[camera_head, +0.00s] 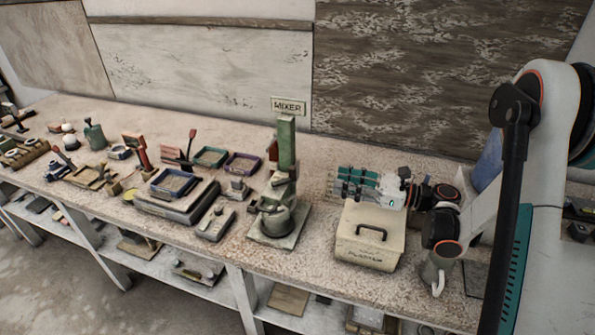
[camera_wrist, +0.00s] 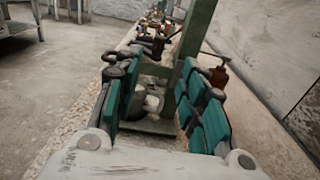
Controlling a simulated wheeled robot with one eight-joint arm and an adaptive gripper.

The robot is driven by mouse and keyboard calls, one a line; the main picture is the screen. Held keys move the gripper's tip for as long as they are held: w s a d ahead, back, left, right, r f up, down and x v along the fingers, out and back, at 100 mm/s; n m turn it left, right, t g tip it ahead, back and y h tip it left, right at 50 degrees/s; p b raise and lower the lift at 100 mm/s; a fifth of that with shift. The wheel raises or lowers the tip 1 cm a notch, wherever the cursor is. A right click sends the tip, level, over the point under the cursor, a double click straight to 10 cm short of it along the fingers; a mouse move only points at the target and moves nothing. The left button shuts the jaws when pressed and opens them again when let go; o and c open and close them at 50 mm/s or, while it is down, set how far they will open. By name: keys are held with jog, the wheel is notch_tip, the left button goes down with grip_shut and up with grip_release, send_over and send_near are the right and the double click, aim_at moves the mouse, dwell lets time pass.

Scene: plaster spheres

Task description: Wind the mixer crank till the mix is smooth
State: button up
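The mixer (camera_head: 285,150) is a tall green column on a flat base, with a grey metal pot (camera_head: 276,221) at its foot. My gripper (camera_head: 333,184) is just right of the mixer, above a box, with its teal-padded fingers pointing left at the column. In the wrist view the fingers (camera_wrist: 160,80) stand wide apart with the mixer's green column (camera_wrist: 197,32) and base (camera_wrist: 152,124) beyond and between them. No grip on anything shows. I cannot make out the crank clearly. The mix inside the pot is not visible.
A cream lidded box (camera_head: 362,254) with a black handle stands below my gripper. A pale mug (camera_head: 435,276) is to its right. Trays (camera_head: 173,184) and tools crowd the bench left of the mixer. A MIXER sign (camera_head: 289,106) is on the back wall.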

jog(key=b+x, duration=0.2)
jog(key=x, duration=1.1)
jog(key=shift+a, duration=0.3)
grip_shut()
